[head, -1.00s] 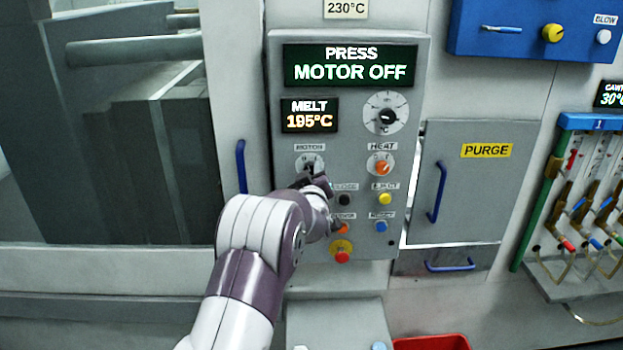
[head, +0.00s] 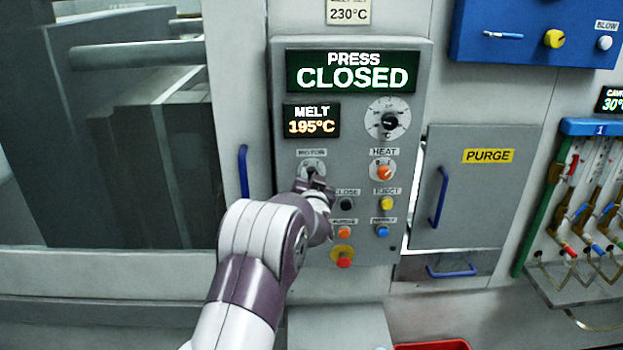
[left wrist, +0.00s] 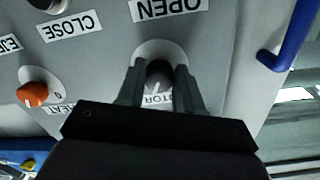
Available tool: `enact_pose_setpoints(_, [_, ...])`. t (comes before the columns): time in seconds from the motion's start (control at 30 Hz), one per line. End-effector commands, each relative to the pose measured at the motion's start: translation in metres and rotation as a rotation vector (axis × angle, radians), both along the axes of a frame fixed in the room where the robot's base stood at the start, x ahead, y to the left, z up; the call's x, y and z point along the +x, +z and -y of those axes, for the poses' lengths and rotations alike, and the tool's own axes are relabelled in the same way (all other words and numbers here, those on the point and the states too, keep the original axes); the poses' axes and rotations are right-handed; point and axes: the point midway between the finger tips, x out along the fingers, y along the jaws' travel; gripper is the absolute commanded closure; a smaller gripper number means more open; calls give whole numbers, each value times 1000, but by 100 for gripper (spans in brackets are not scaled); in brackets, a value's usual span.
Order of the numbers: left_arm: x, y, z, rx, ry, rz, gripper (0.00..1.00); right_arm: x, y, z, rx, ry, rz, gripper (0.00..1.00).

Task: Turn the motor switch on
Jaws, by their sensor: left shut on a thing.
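The motor switch (head: 311,168) is a dark knob on a pale round plate, under the MOTOR label on the grey control panel (head: 350,262). My left gripper (head: 312,180) is at the knob and partly covers it in the head view. In the left wrist view the two fingers of my left gripper (left wrist: 158,85) stand either side of the dark knob (left wrist: 158,72) and are shut on it. The press display (head: 353,71) reads PRESS CLOSED in lit letters. My right gripper is not in view.
The orange HEAT knob (head: 384,172) is right of the motor switch. The CLOSE button (head: 346,205), yellow EJECT button (head: 387,203), blue button (head: 382,231) and red stop button (head: 344,262) lie below. A blue handle (head: 243,172) is to the left.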

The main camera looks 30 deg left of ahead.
Motion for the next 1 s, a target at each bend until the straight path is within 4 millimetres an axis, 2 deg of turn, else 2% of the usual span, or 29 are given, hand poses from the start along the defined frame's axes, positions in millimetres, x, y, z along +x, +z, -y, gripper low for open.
enact_pose_setpoints(0.3, [0,3,1,77,-3,-42,95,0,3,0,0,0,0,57])
enact_pose_setpoints(0.77, [1,3,1,88,-2,-46,95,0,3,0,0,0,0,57])
enact_pose_setpoints(0.8, [1,3,1,88,-2,-46,58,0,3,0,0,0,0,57])
enact_pose_setpoints(0.87, [0,3,1,87,-2,-47,39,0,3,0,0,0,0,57])
enact_pose_setpoints(1.0, [0,2,1,86,-1,-49,39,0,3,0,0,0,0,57])
